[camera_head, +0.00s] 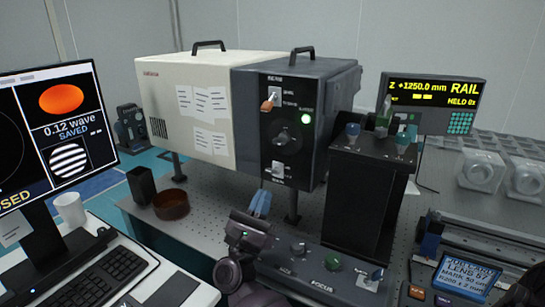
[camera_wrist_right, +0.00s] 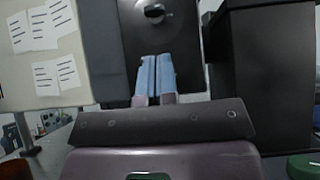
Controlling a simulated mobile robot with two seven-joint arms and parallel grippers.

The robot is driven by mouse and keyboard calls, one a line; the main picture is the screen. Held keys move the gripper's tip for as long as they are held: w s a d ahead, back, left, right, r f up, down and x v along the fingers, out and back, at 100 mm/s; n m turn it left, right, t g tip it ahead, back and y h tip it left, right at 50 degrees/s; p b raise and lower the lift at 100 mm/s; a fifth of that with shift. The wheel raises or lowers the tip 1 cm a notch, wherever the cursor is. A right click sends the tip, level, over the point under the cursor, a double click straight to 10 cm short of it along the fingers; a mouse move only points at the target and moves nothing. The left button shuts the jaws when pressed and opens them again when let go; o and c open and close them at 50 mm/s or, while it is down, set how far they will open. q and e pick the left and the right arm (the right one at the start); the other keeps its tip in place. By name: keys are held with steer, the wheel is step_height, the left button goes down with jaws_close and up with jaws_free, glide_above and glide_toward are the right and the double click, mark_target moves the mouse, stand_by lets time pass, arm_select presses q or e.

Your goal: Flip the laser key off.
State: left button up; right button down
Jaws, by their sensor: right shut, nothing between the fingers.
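The laser unit's dark front panel (camera_head: 290,95) carries an orange-tipped toggle (camera_head: 268,104) at the top, a lit green lamp (camera_head: 306,118), and a round dark key switch (camera_head: 283,138) in the middle. A small light plate (camera_head: 278,170) sits at its bottom. My right gripper (camera_head: 260,203) is shut and empty, its blue fingers below and in front of the panel, apart from it. In the right wrist view the fingers (camera_wrist_right: 155,75) point up toward the round key switch (camera_wrist_right: 154,12), which is just above the tips. My left gripper is not in view.
A tall black block (camera_head: 355,205) with several small knobs on top stands right of the panel. A low console (camera_head: 325,270) with knobs lies below. A brown round dish (camera_head: 171,204) and black cup (camera_head: 141,184) stand left. A monitor (camera_head: 60,130) fills the left edge.

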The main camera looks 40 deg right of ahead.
mark_target(283, 144)
arm_select(q)
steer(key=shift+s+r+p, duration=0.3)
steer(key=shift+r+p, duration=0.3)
steer(key=shift+p, duration=0.3)
arm_select(e)
steer(key=shift+x, duration=5.05)
arm_select(q)
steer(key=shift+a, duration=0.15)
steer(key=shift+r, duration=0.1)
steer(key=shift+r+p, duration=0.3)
steer(key=shift+p, duration=0.05)
arm_select(e)
steer(key=shift+s+r+n+t+y, duration=0.15)
steer(key=shift+n+t+y, duration=0.25)
steer(key=shift+n+t, duration=0.5)
arm_select(q)
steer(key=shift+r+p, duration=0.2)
steer(key=shift+p, duration=0.2)
arm_select(e)
steer(key=shift+s+n+t+y, duration=0.1)
steer(key=shift+n+t+y, duration=0.5)
steer(key=shift+n, duration=0.5)
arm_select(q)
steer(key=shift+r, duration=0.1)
arm_select(e)
steer(key=shift+n+t, duration=0.3)
steer(key=shift+t, duration=0.2)
